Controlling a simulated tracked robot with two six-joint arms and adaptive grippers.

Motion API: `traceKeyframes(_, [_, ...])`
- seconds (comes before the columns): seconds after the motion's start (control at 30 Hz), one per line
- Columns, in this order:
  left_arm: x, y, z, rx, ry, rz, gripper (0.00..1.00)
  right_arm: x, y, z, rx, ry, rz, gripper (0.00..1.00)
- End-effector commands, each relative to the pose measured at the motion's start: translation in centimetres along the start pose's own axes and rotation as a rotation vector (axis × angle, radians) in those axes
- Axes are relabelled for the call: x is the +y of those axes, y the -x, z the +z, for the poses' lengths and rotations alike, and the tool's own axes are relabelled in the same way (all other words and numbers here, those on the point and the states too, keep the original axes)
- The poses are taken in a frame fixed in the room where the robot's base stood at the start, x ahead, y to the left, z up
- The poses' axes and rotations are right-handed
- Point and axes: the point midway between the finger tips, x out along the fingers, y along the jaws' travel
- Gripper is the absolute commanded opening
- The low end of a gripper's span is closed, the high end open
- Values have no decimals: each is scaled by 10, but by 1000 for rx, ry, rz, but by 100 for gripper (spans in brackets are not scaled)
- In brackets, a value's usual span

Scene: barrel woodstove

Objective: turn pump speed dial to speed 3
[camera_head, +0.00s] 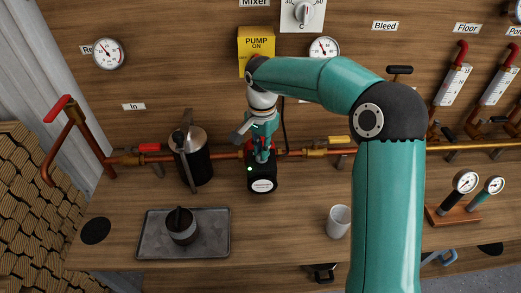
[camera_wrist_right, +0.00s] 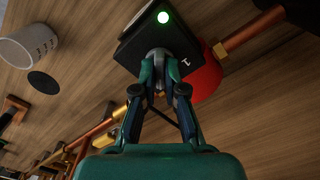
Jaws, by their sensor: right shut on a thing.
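The pump (camera_head: 262,184) has a black box with a lit green light and a round pale label on its front, and sits on the copper pipe. It also shows in the right wrist view as a black box (camera_wrist_right: 140,22) with a red body (camera_wrist_right: 206,78) behind it. My right gripper (camera_head: 262,155) is shut on the grey speed dial (camera_wrist_right: 158,54) on the box's face. A small white mark shows beside the dial, but the fingers hide most of the dial, and I cannot tell its setting. My left gripper is not in view.
A black kettle-like pot (camera_head: 192,160) stands left of the pump. A grey tray (camera_head: 217,248) with a dark pot lies in front. A white mug (camera_head: 338,221) stands to the right. The copper pipe (camera_head: 222,154) runs along the wall. A yellow "PUMP ON" sign (camera_head: 257,42) hangs above.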

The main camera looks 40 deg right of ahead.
Motion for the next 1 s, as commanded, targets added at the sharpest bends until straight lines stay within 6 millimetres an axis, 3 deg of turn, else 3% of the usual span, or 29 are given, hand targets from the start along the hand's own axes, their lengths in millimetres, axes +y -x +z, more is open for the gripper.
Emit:
traceKeyframes(0.3, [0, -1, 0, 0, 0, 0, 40, -4, 3, -1, 6, -107, -17, 0])
traceKeyframes(0.77, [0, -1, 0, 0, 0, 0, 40, -4, 4, -1, 5, -120, -17, 0])
traceKeyframes(0.8, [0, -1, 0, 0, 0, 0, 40, -4, 4, -1, 5, -120, -17, 15])
traceKeyframes(0.9, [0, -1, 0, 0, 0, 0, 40, -3, 3, -1, 4, -120, -14, 32])
traceKeyframes(1.0, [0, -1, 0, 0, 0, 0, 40, -2, 2, -1, 3, -119, -11, 35])
